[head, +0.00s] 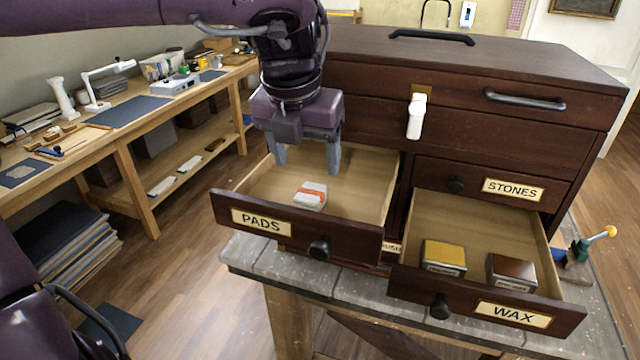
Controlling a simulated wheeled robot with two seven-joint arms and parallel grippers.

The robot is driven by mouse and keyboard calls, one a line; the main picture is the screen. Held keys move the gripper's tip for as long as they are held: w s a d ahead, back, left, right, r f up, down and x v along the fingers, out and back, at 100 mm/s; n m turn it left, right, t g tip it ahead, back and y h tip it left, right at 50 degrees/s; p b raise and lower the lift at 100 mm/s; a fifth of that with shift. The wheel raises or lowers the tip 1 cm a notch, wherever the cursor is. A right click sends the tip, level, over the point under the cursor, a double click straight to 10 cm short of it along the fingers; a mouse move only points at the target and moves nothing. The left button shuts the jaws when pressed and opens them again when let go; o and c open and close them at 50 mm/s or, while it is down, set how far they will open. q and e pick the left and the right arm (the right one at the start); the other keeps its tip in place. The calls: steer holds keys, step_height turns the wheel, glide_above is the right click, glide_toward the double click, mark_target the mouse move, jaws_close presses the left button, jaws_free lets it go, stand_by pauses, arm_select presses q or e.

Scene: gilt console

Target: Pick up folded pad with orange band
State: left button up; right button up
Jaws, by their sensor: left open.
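The folded pad with an orange band (311,196) is a small whitish block lying in the open drawer labelled PADS (230,200). My left gripper (306,165) is open and points down over that drawer, above and a little behind the pad. Nothing is between its fingers. It does not appear to touch the pad. My right gripper does not show.
The open WAX drawer (420,215), on the right, holds a yellow-topped box (444,256) and a brown-topped box (511,271). The dark wooden chest (490,75) rises behind both drawers. A wooden workbench (125,140) stands at the left.

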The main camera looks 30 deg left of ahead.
mark_target(310, 192)
arm_select(q)
steer(key=shift+w+f, duration=0.1)
steer(key=shift+f, duration=0.35)
steer(key=shift+s+f+p, duration=0.15)
steer(key=shift+f+p, duration=0.3)
steer(key=shift+f, duration=0.15)
steer(key=shift+s+f+p, duration=0.15)
steer(key=shift+f+p, duration=0.25)
steer(key=shift+f, duration=0.15)
steer(key=x, duration=0.2)
steer(key=p+x, duration=0.1)
steer(key=x, duration=0.1)
steer(key=shift+w, duration=0.4)
steer(key=shift+s, duration=0.15)
steer(key=shift+r, duration=0.1)
steer(key=shift+c, duration=0.8)
steer(key=c, duration=0.9)
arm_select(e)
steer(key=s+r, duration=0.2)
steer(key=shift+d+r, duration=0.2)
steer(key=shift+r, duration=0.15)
